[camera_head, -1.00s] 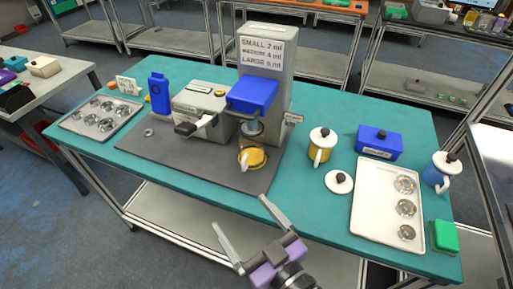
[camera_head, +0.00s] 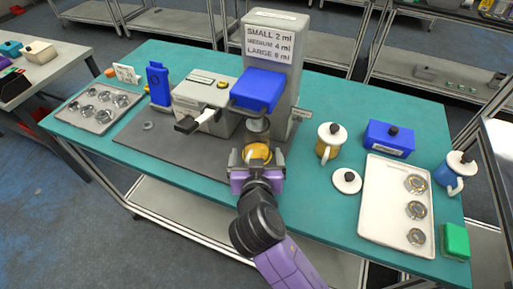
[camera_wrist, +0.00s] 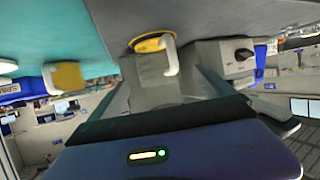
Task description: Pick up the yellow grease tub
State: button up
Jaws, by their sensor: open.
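The yellow grease tub (camera_head: 257,150) is a small round yellow container with a white handle, sitting under the dispenser nozzle. It also shows in the wrist view (camera_wrist: 147,45), with its handle toward the camera. My gripper (camera_head: 257,160) is open, with one finger at each side of the tub in the head view. Its fingers and wrist partly hide the tub's lower part there. I see no clear contact between the fingers and the tub.
The grey dispenser (camera_head: 270,58) with a blue block rises just behind the tub. A lidded yellow mug (camera_head: 326,147), a loose white lid (camera_head: 346,181), a blue box (camera_head: 389,138) and a white tray (camera_head: 374,222) stand to the right. A grey machine (camera_head: 205,98) stands to the left.

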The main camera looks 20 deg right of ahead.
aim_at(257, 149)
jog(key=p+x, duration=0.1)
jog(key=x, duration=0.4)
jog(key=shift+d+r+p, duration=0.2)
jog(key=shift+p, duration=0.2)
jog(key=shift+w+d+f, duration=0.15)
jog(key=shift+w+f, duration=0.15)
jog(key=shift+w, duration=0.2)
jog(key=c, duration=1.5)
